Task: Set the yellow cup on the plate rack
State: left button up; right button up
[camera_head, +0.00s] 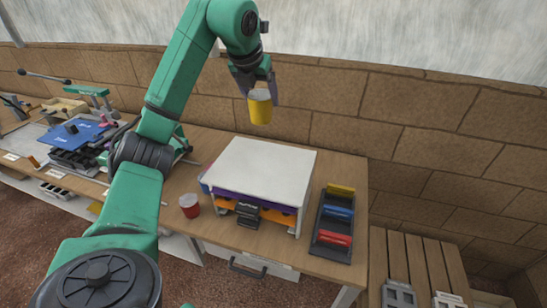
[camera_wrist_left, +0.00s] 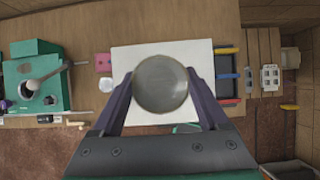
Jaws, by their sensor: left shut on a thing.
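The yellow cup (camera_head: 260,110) hangs upright in the air, between the fingers of my left gripper (camera_head: 262,92). The gripper is shut on it, and the cup is held well above the table near the back wall. In the left wrist view the round opening of the cup (camera_wrist_left: 160,84) faces the camera, with a dark finger on each side. The rack (camera_head: 262,165) has a flat, bare white top and stands on the table below the cup, apart from it. The wrist view shows this white top (camera_wrist_left: 125,60) behind the cup. My right gripper is not in view.
A red cup (camera_head: 189,206) stands left of the rack. A dark tray (camera_head: 318,238) with yellow, blue and red pieces lies at its right. Orange and purple items and a black object (camera_head: 247,214) sit under the white top. Another cluttered bench is at left.

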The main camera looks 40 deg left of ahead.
aim_at(258, 119)
pick_arm(q)
jog(key=f, duration=0.4)
jog(key=a+f, duration=0.1)
jog(key=f, duration=0.1)
jog(key=shift+s+f, duration=0.15)
jog(key=shift+f, duration=0.2)
jog(key=f, duration=0.9)
jog(key=shift+d, duration=0.35)
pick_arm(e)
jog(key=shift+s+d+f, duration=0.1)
pick_arm(q)
jog(key=shift+f, duration=0.15)
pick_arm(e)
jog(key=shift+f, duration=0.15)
pick_arm(q)
jog(key=o, duration=0.9)
jog(key=shift+d, duration=0.1)
jog(key=o, duration=0.3)
jog(key=shift+o, duration=0.2)
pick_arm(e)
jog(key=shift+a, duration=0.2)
